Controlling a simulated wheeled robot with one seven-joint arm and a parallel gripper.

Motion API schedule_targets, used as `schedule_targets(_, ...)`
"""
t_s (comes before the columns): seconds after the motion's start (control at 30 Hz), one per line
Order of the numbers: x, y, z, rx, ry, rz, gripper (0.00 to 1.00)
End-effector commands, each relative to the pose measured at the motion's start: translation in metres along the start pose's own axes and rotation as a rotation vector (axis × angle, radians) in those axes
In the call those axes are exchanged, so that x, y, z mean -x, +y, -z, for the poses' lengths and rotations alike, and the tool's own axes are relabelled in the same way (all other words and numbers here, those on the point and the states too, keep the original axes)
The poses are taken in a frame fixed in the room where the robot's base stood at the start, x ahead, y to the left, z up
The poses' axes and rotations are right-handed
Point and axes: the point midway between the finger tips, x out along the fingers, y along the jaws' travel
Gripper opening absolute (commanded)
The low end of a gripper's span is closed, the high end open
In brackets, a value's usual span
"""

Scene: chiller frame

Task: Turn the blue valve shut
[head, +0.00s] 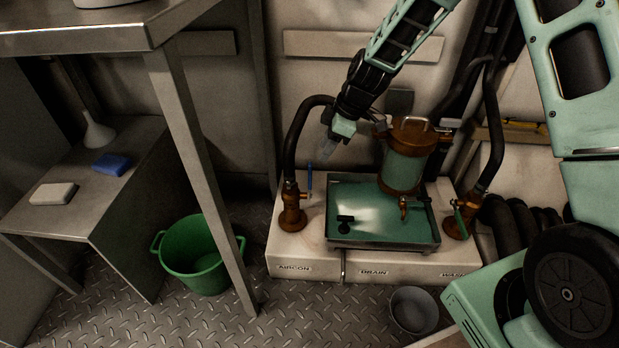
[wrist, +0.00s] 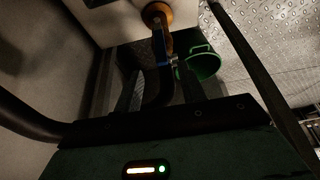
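The blue valve handle (head: 309,178) stands upright beside a brass fitting (head: 292,212) above the AIRCON label, at the left end of the pale base. In the wrist view the blue handle (wrist: 159,46) shows near the top, next to the orange-brown fitting (wrist: 156,14). My gripper (head: 328,151) hangs above and slightly right of the handle, apart from it. In the wrist view my gripper's (wrist: 160,92) two dark fingers appear spread, with a dark hose visible between them and nothing held.
A black hose (head: 291,130) rises from the fitting. A teal-filled tray (head: 338,243) and brass-capped cylinder (head: 405,160) stand to the right. A green-handled valve (head: 460,222) is at the right end. A green bucket (head: 195,258) and metal table leg (head: 190,150) are left.

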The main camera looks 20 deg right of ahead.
Motion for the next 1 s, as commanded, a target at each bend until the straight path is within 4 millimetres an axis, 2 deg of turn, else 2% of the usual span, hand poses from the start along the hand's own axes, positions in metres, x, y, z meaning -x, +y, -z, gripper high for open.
schedule_targets(0.03,-0.016,-0.001,-0.001,0.000,0.000,0.002,0.40)
schedule_targets(0.2,-0.052,-0.001,-0.001,0.001,0.000,0.002,0.40)
schedule_targets(0.5,-0.098,0.000,-0.001,0.000,0.000,0.001,0.40)
schedule_targets(0.7,-0.108,0.000,0.000,-0.001,0.001,-0.001,0.40)
schedule_targets(0.97,-0.108,0.000,0.001,-0.001,0.001,-0.001,0.40)
schedule_targets(1.0,-0.108,0.000,0.001,-0.001,0.001,-0.001,0.32)
